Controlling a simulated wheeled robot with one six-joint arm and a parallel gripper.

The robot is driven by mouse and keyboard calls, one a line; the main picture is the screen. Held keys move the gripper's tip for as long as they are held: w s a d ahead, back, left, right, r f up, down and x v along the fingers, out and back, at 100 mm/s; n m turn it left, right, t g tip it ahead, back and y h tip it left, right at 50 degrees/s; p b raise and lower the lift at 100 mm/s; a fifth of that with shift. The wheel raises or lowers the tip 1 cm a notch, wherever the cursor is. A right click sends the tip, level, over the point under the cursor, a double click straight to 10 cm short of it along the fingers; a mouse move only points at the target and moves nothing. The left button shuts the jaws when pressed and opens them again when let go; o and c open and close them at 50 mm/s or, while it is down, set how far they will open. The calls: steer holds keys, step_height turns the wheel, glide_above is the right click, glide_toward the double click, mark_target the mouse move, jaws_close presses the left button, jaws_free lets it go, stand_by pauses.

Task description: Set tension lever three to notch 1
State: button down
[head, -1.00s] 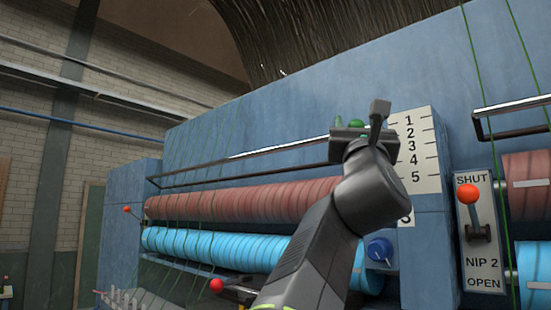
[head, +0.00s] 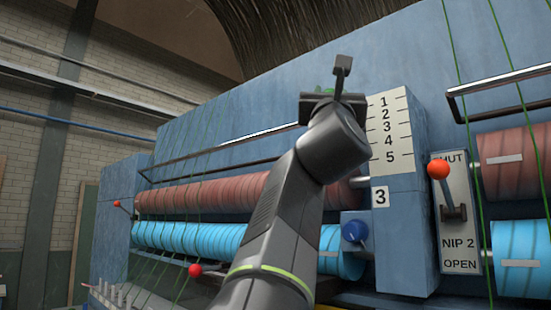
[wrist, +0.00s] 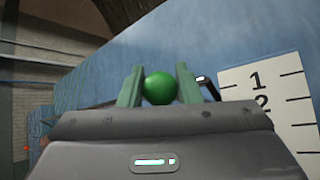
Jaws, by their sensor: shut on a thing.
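My gripper (wrist: 160,90) is shut on a green ball knob (wrist: 161,88), with one green finger on each side of it. In the head view my gripper (head: 322,93) stands left of the white notch plate (head: 392,132), numbered 1 to 5, near its top end. The plate also shows at the right of the wrist view (wrist: 270,105), where the knob is roughly level with marks 1 and 2. A label reading 3 (head: 380,197) sits below the plate. The lever's arm is hidden behind my gripper, so its exact notch cannot be told.
Red (head: 225,193) and blue (head: 190,240) rollers run behind my arm. The NIP 2 lever with an orange knob (head: 438,166) stands at the right, and a red knob (head: 195,270) at lower left.

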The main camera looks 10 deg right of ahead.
step_height(320, 180, up, 2)
steer(key=shift+d+r+p, duration=0.1)
steer(key=shift+d+p, duration=0.05)
steer(key=shift+p, duration=0.6)
steer(key=shift+w+r, duration=0.1)
steer(key=shift+w, duration=0.1)
steer(key=shift+s, duration=0.15)
steer(key=shift+r, duration=0.1)
steer(key=c, duration=1.1)
jaws_free()
steer(key=shift+d, duration=0.1)
